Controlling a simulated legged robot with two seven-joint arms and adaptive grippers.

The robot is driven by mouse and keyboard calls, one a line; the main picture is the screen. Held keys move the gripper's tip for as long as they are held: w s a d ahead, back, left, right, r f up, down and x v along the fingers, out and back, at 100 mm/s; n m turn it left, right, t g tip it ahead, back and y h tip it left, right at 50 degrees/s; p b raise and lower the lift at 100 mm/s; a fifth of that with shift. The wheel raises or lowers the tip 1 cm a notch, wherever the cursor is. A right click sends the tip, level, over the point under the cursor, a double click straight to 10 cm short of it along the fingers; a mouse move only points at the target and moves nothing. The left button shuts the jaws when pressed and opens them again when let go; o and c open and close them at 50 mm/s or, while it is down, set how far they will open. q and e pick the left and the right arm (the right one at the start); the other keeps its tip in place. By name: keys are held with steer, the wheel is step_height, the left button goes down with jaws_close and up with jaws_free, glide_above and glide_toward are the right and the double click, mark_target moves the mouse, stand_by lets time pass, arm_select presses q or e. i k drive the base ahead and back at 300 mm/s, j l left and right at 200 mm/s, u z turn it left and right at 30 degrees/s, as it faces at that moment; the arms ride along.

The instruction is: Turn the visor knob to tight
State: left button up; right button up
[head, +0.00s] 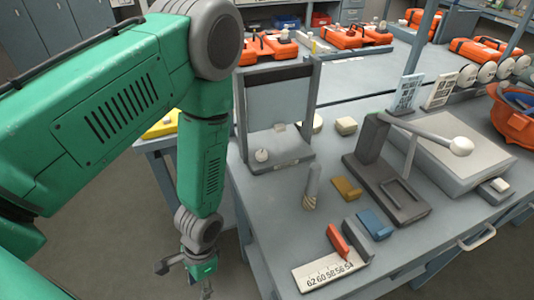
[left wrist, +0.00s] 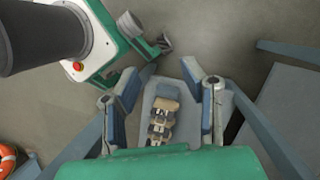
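A grey upright stand with a panel (head: 278,100) is at the back left of the workbench. A small pale knob (head: 262,155) sits low on its base; I cannot tell for sure that it is the visor knob, nor read its setting. My left gripper (head: 188,278) hangs low beside the bench's left edge, well apart from the stand and knob. In the left wrist view its two fingers (left wrist: 166,80) are spread with nothing held between them. My right gripper is in neither view.
The workbench (head: 270,215) holds a lever device with a white ball (head: 461,146), a grey cylinder (head: 312,185), a red block (head: 338,242), a blue block (head: 375,225) and a numbered plate (head: 325,272). Orange cases (head: 268,48) stand behind. Open floor lies left of the bench.

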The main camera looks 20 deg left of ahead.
mark_target(261, 155)
steer(key=l+u, duration=0.15)
steer(key=u, duration=0.25)
steer(key=l+u, duration=0.1)
steer(key=u, duration=0.3)
